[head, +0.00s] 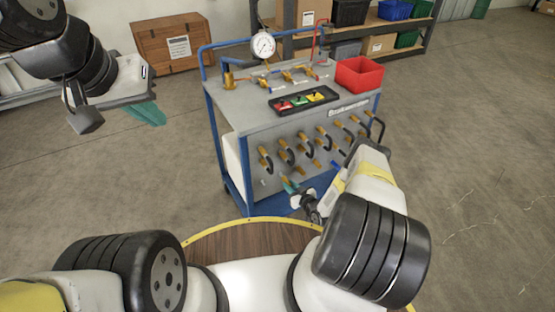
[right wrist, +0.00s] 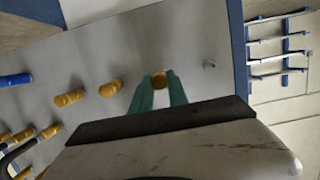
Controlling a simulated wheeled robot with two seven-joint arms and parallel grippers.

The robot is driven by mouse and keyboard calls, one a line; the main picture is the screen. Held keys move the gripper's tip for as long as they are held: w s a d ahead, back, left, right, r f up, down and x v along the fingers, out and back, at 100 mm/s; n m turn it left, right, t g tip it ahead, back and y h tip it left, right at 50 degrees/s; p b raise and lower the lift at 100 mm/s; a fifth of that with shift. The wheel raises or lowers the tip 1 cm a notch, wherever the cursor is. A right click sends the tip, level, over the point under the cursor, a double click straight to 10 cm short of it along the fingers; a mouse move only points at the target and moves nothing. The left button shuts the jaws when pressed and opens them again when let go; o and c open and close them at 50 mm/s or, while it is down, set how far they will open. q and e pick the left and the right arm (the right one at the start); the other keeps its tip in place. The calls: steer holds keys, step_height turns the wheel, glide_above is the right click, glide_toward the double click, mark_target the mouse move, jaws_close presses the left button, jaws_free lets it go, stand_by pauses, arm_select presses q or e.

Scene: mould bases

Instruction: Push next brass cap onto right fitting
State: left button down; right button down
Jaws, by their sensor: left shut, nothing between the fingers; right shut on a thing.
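My right gripper (right wrist: 160,90) is shut on a brass cap (right wrist: 160,79), seen between its teal fingertips in the right wrist view. The fingers point at the grey front panel (right wrist: 185,35) of the cart; whether the cap touches a fitting there is hidden. A small bare silver fitting (right wrist: 209,64) sits on the panel, apart from the fingers. Two brass caps, one nearer (right wrist: 110,88) and one farther (right wrist: 69,98), are on the fingers' other side. In the head view my right gripper (head: 289,187) is low at the panel's left. My left gripper (head: 150,114) is shut and empty, left of the cart.
A blue cap (right wrist: 15,80) and several brass fittings with black hoses (head: 308,146) line the panel. On the cart top are a black tray (head: 304,102) of coloured pieces, a red bin (head: 358,75) and a gauge (head: 262,45). The floor on the right is clear.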

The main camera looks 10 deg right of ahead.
steer(key=shift+s+d, duration=0.25)
steer(key=shift+s, duration=0.4)
steer(key=shift+s+d, duration=0.2)
steer(key=shift+s, duration=0.4)
steer(key=shift+s+d, duration=0.35)
steer(key=shift+s, duration=0.6)
steer(key=shift+s+d, duration=0.35)
steer(key=shift+s, duration=0.55)
steer(key=shift+s+d, duration=0.35)
steer(key=shift+s, duration=0.6)
